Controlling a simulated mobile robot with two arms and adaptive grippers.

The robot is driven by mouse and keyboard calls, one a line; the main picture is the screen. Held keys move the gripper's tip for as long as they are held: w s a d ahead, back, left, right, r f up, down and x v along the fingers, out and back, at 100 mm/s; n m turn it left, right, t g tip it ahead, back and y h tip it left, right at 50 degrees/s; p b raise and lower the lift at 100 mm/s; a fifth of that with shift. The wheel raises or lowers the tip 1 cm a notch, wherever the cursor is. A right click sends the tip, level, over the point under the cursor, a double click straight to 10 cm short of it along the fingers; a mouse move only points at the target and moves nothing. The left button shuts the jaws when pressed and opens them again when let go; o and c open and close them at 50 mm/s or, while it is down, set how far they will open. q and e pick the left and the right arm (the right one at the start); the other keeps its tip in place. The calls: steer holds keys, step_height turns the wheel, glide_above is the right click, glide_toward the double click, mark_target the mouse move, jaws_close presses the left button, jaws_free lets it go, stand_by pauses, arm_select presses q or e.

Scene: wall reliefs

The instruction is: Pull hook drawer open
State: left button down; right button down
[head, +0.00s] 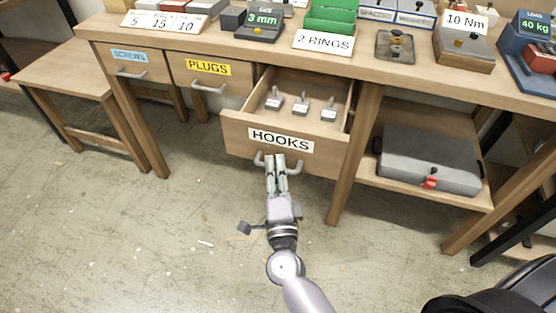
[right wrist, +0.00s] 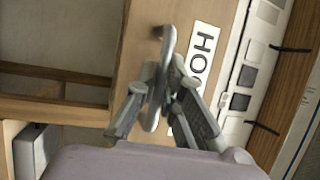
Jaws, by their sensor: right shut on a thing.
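The wooden hooks drawer (head: 240,132) stands pulled out from the bench, and its white "HOOKS" label faces front. Inside it lie several small grey hooks (head: 300,106). My right gripper (head: 276,162) is at the drawer's curved metal handle (head: 294,168), below the label. In the right wrist view its fingers (right wrist: 165,95) are shut on the handle (right wrist: 167,45), next to the drawer front (right wrist: 133,60). Part of the handle is hidden by the fingers in the head view. My left gripper is not in view.
The screws drawer (head: 141,64) and plugs drawer (head: 209,86) to the left are shut. A grey case (head: 428,160) lies on the lower shelf at right. Boxes and gauges, including a green tray (head: 330,20), stand on the bench top (head: 190,42). The floor in front is mostly clear.

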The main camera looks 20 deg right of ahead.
steer(key=c, duration=1.7)
jaws_free()
steer(key=v, duration=1.2)
steer(key=shift+f, duration=0.1)
steer(key=shift+f, duration=0.1)
